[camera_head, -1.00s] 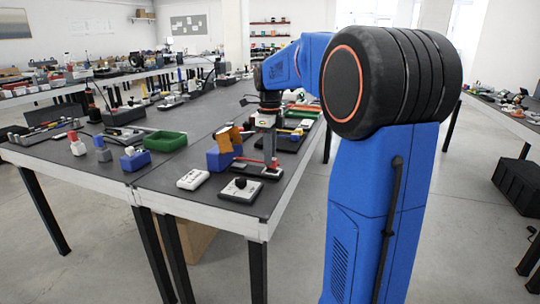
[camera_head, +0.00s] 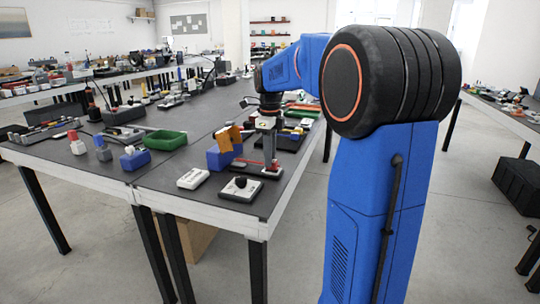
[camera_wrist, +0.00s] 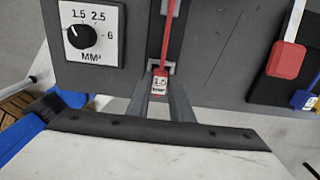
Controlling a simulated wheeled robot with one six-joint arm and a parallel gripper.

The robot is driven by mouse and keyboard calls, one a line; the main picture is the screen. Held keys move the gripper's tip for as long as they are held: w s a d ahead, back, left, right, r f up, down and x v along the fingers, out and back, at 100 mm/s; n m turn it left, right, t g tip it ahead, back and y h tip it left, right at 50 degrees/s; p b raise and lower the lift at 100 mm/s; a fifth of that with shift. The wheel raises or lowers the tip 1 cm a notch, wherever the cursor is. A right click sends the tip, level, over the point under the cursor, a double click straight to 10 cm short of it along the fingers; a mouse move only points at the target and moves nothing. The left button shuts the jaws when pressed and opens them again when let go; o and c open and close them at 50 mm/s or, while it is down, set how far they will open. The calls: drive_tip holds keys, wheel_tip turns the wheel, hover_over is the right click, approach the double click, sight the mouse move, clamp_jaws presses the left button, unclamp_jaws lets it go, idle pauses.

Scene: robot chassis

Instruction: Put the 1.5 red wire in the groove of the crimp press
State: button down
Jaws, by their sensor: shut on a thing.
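In the wrist view my gripper (camera_wrist: 158,90) is shut on the red tagged end of the 1.5 red wire (camera_wrist: 168,32). The white tag (camera_wrist: 158,84) reads 1.5. The wire runs up the picture from the fingers, over a dark strip with light grey brackets. I cannot tell whether it is down in the groove or just above it. In the head view my gripper (camera_head: 271,163) is low over a dark base near the table's front corner. The dial panel (camera_wrist: 92,48), marked 1.5, 2.5 and 6, is left of the wire; its knob points near 1.5.
A red-ended piece (camera_wrist: 287,59) and a blue-ended one (camera_wrist: 303,98) lie to the right in the wrist view. In the head view a blue block with an orange flap (camera_head: 229,137) stands left of my gripper. A white box (camera_head: 193,178) and a green tray (camera_head: 166,140) are farther left.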

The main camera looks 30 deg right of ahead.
drive_tip(key=shift+f, duration=0.5)
drive_tip(key=c, duration=1.5)
unclamp_jaws()
wheel_tip(320, 180, up, 17)
drive_tip(key=shift+r, duration=0.2)
